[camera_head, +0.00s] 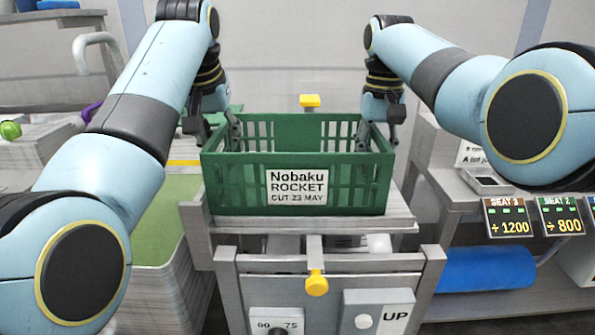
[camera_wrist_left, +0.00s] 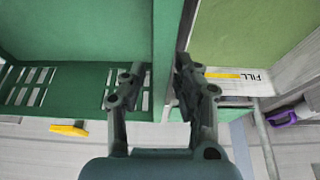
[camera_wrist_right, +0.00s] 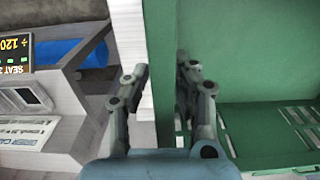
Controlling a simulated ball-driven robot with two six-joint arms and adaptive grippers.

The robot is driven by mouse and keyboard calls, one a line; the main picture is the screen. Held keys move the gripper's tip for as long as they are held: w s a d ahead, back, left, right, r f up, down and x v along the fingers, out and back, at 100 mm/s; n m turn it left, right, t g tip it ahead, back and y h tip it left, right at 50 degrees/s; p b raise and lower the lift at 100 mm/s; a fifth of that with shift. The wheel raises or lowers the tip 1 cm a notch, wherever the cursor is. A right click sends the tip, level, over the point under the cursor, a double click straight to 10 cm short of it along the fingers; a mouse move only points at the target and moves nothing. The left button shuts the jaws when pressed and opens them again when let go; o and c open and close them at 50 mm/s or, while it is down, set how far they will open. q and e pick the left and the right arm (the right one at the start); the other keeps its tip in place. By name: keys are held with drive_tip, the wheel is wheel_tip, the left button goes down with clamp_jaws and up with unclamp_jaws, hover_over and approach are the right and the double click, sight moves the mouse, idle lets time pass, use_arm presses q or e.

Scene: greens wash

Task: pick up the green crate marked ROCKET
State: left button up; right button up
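The green crate (camera_head: 228,185) stands upright on a light grey platform (camera_head: 300,225), with slatted walls and a white label reading "Nobaku ROCKET CUT 23 MAY" on its front. My left gripper (camera_head: 213,127) is at its left side wall, open, one finger inside and one outside. The left wrist view shows the wall's rim (camera_wrist_left: 167,50) between those fingers. My right gripper (camera_head: 378,132) is likewise open around the right side wall, whose rim (camera_wrist_right: 160,60) shows between its fingers in the right wrist view. The visible part of the crate's inside looks empty.
Below the platform are a yellow knob (camera_head: 316,283), a dial and an "UP" switch box (camera_head: 378,312). A green-topped surface (camera_head: 165,215) is at left. At right are a bench with seat displays (camera_head: 510,217) and a blue roll (camera_head: 485,268). A yellow block (camera_head: 309,101) shows behind the crate.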

sight(378, 129)
use_arm(q)
clamp_jaws()
use_arm(e)
clamp_jaws()
use_arm(q)
drive_tip(key=shift+r, duration=0.1)
use_arm(e)
drive_tip(key=shift+r, duration=0.1)
